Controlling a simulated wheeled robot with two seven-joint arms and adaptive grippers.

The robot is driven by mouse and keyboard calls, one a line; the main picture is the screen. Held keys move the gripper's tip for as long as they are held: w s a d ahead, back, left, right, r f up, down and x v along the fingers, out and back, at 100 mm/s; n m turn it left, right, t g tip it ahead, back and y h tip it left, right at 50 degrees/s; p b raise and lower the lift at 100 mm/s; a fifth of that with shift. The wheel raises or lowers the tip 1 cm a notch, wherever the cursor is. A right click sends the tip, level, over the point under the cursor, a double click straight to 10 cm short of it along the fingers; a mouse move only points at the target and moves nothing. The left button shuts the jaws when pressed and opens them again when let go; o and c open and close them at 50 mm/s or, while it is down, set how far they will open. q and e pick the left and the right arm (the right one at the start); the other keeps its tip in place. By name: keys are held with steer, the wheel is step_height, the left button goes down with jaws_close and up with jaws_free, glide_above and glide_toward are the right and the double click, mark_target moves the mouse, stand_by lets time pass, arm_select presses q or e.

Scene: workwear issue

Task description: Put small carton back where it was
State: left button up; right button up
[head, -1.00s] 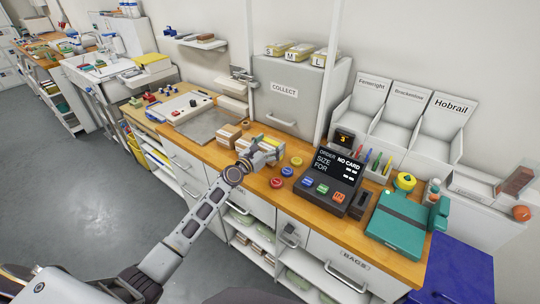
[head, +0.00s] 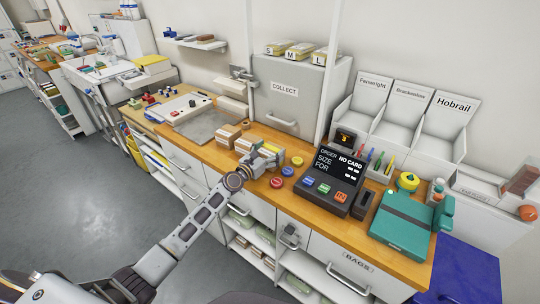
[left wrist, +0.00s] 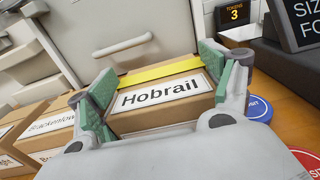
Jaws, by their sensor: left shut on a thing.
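The small carton (left wrist: 160,98) is brown with a yellow band and a white label reading "Hobrail". My left gripper (left wrist: 165,100) is shut on it, with green pads against its two ends. In the head view my left gripper (head: 264,157) holds the carton (head: 269,148) over the wooden counter, right of two other small cartons. The gripper hides part of the carton there, and I cannot tell whether it touches the counter. My right gripper is not in view.
Other cartons (head: 228,134) stand just left; one reads "Brackenlow" in the wrist view (left wrist: 50,130). Coloured buttons (head: 287,171) and an order terminal (head: 333,180) lie right. The grey COLLECT cabinet (head: 285,92) stands behind. Labelled bins, one marked Hobrail (head: 450,110), stand back right.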

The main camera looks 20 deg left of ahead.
arm_select(q)
steer(key=shift+f, duration=0.1)
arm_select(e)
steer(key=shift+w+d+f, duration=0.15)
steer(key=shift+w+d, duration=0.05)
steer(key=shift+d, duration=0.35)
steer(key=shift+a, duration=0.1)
arm_select(q)
steer(key=shift+f, duration=0.2)
steer(key=o, duration=1)
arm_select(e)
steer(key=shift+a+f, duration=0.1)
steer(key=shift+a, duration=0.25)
arm_select(q)
steer(key=shift+r, duration=0.2)
